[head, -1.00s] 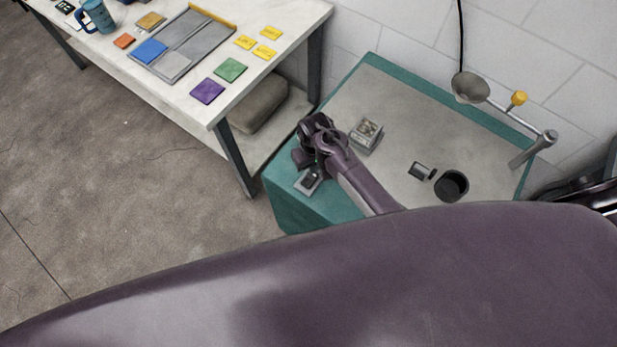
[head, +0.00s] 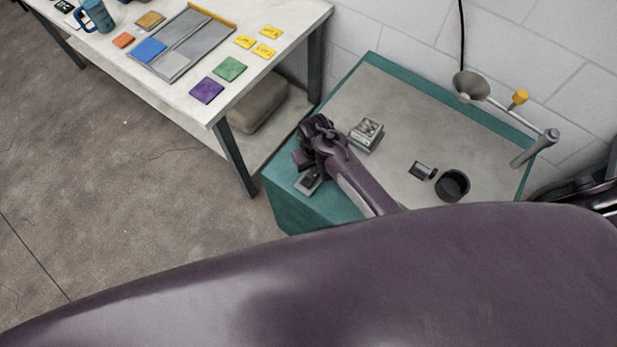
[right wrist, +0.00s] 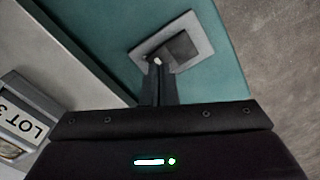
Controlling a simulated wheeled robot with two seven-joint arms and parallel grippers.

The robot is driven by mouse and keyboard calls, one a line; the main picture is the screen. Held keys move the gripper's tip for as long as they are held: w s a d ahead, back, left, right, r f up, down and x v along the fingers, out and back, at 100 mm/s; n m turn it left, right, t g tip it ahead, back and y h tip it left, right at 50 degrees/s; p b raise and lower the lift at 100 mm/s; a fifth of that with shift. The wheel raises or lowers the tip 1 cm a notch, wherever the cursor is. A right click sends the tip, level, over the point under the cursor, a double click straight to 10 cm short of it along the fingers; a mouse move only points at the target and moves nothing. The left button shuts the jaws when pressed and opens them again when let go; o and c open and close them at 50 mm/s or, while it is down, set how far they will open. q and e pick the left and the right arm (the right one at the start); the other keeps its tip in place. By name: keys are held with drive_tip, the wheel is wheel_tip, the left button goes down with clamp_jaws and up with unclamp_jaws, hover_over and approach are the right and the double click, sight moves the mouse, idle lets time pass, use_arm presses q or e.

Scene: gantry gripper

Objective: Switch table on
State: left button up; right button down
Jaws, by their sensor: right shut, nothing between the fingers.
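The table (head: 395,90) has a grey top and a teal rim and side. A switch with a grey plate (head: 306,184) and a dark rocker sits on its teal near-left part. In the right wrist view the switch (right wrist: 183,50) is just beyond my fingertips. My right gripper (head: 307,168) is shut and empty, pointing down at the switch. In the right wrist view its fingertips (right wrist: 157,66) overlap the left edge of the dark rocker; I cannot tell whether they touch it. The head view hides part of the switch behind the gripper. My left gripper is not in view.
A grey block (head: 366,134) stands close beside my right gripper; its label reads LOT in the wrist view. A black cup (head: 452,186) and a small dark box (head: 422,170) lie farther right. A lamp-like arm (head: 500,105) stands at the right edge. A white workbench (head: 120,60) stands left.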

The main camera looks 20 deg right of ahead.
drive_tip(key=shift+f+b, duration=0.3)
drive_tip(key=shift+f, duration=0.25)
wheel_tip(320, 180, up, 7)
drive_tip(key=p, duration=0.8)
drive_tip(key=shift+r, duration=0.1)
idle(0.6)
